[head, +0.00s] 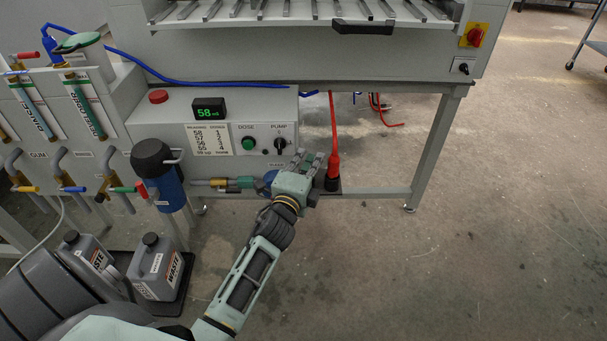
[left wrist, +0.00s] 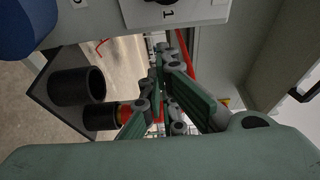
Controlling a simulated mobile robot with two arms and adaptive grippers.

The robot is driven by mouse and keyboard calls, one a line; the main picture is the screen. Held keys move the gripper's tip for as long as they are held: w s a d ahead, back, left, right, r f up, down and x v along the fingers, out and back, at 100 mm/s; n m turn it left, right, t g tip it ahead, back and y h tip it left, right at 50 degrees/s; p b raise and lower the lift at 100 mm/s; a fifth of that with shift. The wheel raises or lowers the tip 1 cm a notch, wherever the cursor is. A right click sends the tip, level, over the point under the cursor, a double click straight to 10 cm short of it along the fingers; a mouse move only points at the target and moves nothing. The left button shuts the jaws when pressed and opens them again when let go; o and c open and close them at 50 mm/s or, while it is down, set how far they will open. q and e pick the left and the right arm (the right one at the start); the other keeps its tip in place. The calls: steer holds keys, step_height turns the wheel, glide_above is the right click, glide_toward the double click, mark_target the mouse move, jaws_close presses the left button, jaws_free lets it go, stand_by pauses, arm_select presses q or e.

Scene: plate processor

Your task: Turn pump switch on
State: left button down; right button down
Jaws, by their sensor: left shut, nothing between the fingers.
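The pump switch (head: 280,146) is a black rotary knob on a white plate under the word PUMP, at the right end of the grey control box. In the left wrist view, part of a black knob (left wrist: 165,2) shows at the top edge above a "1" mark. My left gripper (head: 311,158) is shut and empty, just below and to the right of the switch in the head view, apart from it in the picture. Its closed fingers (left wrist: 161,60) point up towards the knob in the left wrist view. My right gripper is out of view.
The control box also bears a display (head: 209,109) reading 58, a green dose button (head: 248,144) and a red button (head: 158,96). A red hose (head: 333,125) hangs close by my gripper. A blue canister (head: 166,187) stands left.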

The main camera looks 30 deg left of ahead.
mark_target(280, 146)
arm_select(q)
steer(key=shift+s+a, duration=0.6)
steer(key=shift+a, duration=0.2)
steer(key=shift+s+a, duration=0.6)
steer(key=shift+a, duration=0.15)
